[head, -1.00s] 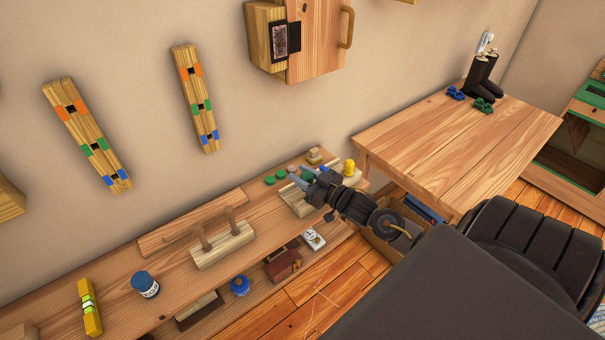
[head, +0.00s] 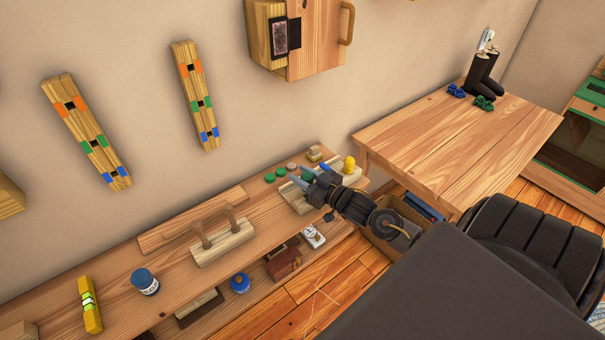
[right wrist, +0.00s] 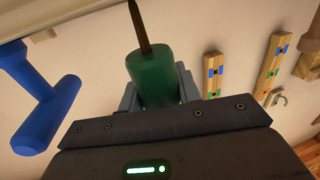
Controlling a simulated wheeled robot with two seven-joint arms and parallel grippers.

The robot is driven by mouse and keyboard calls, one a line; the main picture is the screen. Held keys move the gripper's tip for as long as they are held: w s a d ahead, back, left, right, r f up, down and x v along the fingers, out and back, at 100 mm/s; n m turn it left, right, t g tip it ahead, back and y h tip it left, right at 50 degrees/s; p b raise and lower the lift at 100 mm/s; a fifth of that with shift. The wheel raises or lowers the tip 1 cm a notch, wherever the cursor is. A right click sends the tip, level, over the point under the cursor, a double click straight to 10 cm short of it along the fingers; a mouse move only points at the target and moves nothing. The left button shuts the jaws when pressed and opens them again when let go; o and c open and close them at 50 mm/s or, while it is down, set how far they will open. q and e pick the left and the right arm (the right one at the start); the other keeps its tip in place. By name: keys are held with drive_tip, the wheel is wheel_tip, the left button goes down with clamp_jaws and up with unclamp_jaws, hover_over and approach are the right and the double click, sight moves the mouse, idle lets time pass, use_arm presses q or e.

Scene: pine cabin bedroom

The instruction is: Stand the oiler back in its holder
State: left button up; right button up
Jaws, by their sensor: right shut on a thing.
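My right gripper (head: 304,178) is over the far right end of the wall bench. It is shut on a green cylinder with a thin brown spout, which looks like the oiler (right wrist: 155,76); the fingers press its sides in the right wrist view. In the head view the gripper mostly hides it. A pale wooden block (head: 294,201) lies just below the gripper and may be the holder; the arm covers part of it. A blue, T-shaped thing (right wrist: 48,98) shows left of the oiler in the wrist view. My left gripper is not in view.
Several green and pinkish discs (head: 270,178) lie behind the gripper, with a yellow piece (head: 349,164) to its right. A wooden block with two pegs (head: 223,246), a blue jar (head: 145,282) and a yellow level (head: 88,304) stand along the bench (head: 185,275). A table (head: 455,147) stands right.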

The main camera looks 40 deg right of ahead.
drive_tip(key=shift+f, duration=0.4)
drive_tip(key=shift+f, duration=0.15)
drive_tip(key=shift+f+b, duration=0.35)
drive_tip(key=shift+f, duration=0.15)
drive_tip(key=shift+f, duration=0.15)
drive_tip(key=shift+f, duration=0.25)
idle(0.3)
drive_tip(key=o, duration=1.1)
drive_tip(key=shift+c, duration=0.2)
